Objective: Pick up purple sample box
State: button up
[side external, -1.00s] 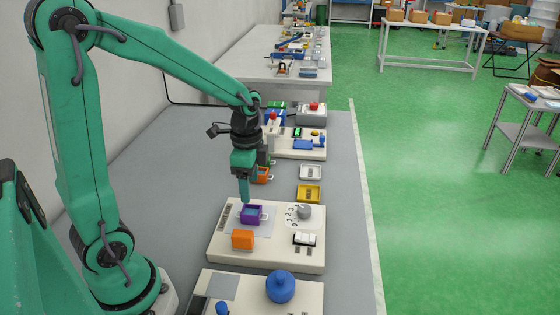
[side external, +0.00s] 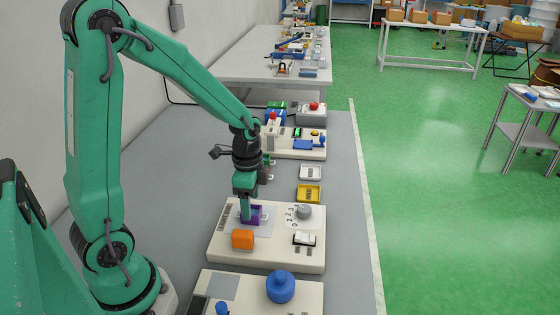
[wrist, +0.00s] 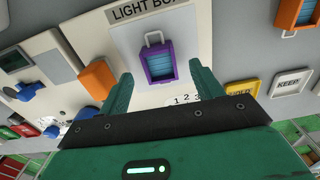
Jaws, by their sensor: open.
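The purple sample box (side external: 257,217) sits on the cream light-box panel, partly hidden by my gripper in the side view. In the wrist view the purple box (wrist: 162,78) shows its blue inside and a pale loop handle at its far end. My gripper (side external: 247,215) is pointing down at the box, with a finger low over its left part in the side view. In the wrist view my gripper (wrist: 160,73) is open, with one finger on each side of the box's near end and a gap to each. Contact cannot be told from the side view.
An orange block (side external: 242,239) stands just in front of the box. A grey knob (side external: 304,212) and a rocker switch (side external: 305,239) are to the right on the same panel (side external: 285,263). Yellow (side external: 309,193) and white (side external: 310,172) trays lie behind.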

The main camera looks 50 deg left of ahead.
jog(key=shift+f, duration=1.05)
jog(key=c, duration=1.2)
jog(key=shift+o, duration=0.2)
jog(key=shift+r, duration=0.1)
jog(key=shift+r, duration=0.75)
jog(key=r, duration=0.3)
jog(key=shift+s+d, duration=0.1)
jog(key=shift+d, duration=0.25)
jog(key=s+d+r, duration=0.4)
jog(key=d+r, duration=0.2)
jog(key=d, duration=0.4)
jog(key=shift+r, duration=0.2)
